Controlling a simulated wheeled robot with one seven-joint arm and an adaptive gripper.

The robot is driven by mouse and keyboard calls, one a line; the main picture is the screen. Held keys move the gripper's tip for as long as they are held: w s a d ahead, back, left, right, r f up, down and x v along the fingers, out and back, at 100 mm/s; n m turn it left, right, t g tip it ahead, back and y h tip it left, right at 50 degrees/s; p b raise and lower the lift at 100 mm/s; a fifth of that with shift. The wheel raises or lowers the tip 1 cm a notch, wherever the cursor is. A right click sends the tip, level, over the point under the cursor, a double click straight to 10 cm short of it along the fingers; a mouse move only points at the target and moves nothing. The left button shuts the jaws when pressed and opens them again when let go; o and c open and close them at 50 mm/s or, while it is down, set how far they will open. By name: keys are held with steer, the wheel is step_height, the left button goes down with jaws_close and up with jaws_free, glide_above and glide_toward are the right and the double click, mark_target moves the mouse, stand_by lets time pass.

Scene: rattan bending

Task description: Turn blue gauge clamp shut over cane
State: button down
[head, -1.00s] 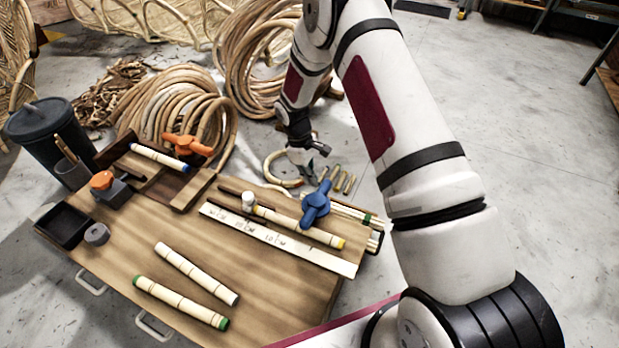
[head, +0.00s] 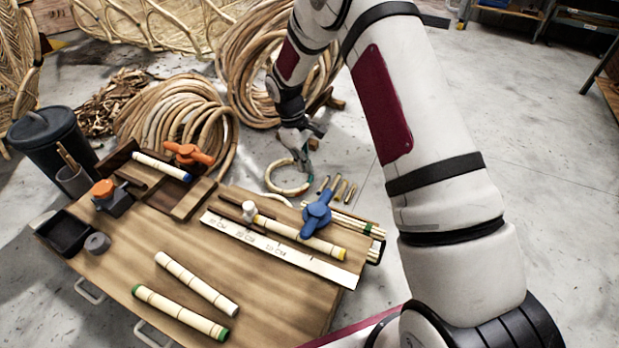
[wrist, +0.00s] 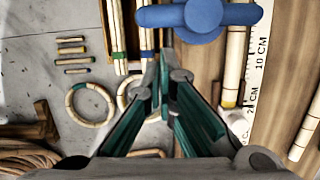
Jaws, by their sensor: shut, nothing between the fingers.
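The blue gauge clamp (head: 317,211) is at the right end of the bench, and its lower handle end lies across the cane with a yellow band (head: 327,247). In the wrist view the blue clamp (wrist: 200,14) is at the top edge, its handle sideways, one end over the cane (wrist: 232,65). My gripper (head: 306,166) is beyond the bench's far edge, above and apart from the clamp. In the wrist view its green fingers (wrist: 170,72) are together and empty, below the clamp in the picture. Whether the handle presses on the cane cannot be told.
A white ruler (head: 280,248) lies along the cane. A white peg (head: 249,210) stands at the cane's left end. An orange clamp (head: 188,153) is at the far left. Two loose canes (head: 195,284) lie in front. Several canes (head: 356,222) lie beside the blue clamp.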

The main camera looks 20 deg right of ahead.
steer(key=shift+v, duration=1.55)
steer(key=shift+r, duration=0.1)
steer(key=s+r+m+t, duration=0.1)
steer(key=s+r+m, duration=0.1)
steer(key=s+r, duration=0.8)
steer(key=s+r+m, duration=0.2)
steer(key=s+r, duration=0.5)
steer(key=r, duration=0.7)
steer(key=s+a+r+m+t+y, duration=0.1)
steer(key=s+r+m+y, duration=0.2)
steer(key=s, duration=2.4)
step_height(320, 180, up, 27)
steer(key=m+t+h+p, duration=0.1)
steer(key=t+p, duration=0.3)
steer(key=p, duration=2.2)
steer(key=shift+w+r, duration=0.2)
steer(key=shift+w, duration=0.2)
steer(key=shift+d, duration=0.1)
